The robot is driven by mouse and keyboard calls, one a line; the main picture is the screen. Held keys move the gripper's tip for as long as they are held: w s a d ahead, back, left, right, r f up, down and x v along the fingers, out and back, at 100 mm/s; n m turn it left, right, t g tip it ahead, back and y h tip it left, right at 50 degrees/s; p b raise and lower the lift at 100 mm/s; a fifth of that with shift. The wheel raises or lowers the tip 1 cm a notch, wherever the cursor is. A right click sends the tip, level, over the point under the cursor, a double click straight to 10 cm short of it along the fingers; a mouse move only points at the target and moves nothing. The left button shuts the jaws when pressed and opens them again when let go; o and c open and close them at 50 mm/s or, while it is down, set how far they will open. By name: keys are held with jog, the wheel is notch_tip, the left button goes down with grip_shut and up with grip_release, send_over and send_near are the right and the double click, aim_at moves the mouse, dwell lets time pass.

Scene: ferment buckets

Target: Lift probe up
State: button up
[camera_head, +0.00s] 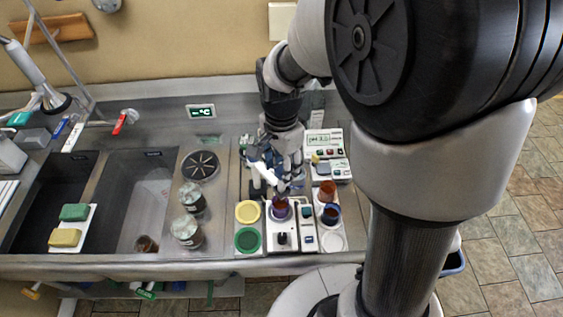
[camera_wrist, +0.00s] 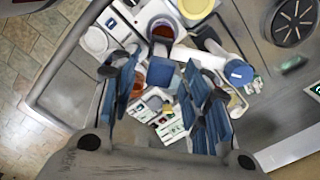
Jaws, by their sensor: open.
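My gripper (camera_head: 285,168) points down over the right part of the counter. Its blue-padded fingers stand apart in the wrist view (camera_wrist: 168,92), with nothing held between them. A white rod-like piece with a blue end (camera_wrist: 238,72) lies beyond the right finger; I cannot tell whether it is the probe. A white piece (camera_head: 261,187) also shows beside the gripper in the head view. A pH meter (camera_head: 323,141) with a lit display stands right of the gripper. A cup with dark purple contents (camera_head: 279,208) stands on a white stirrer-like device (camera_head: 283,238) in front of it.
Red-brown cups (camera_head: 327,190) stand right of the stirrer. A yellow disc (camera_head: 248,211) and a green disc (camera_head: 248,239) lie to its left. Jars (camera_head: 187,232) stand farther left by the sink (camera_head: 135,190). A dark round drain-like disc (camera_head: 200,165) is behind them.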

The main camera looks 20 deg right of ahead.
notch_tip(320, 180, up, 12)
dwell(0.5)
jog(key=shift+c, duration=0.5)
dwell(0.5)
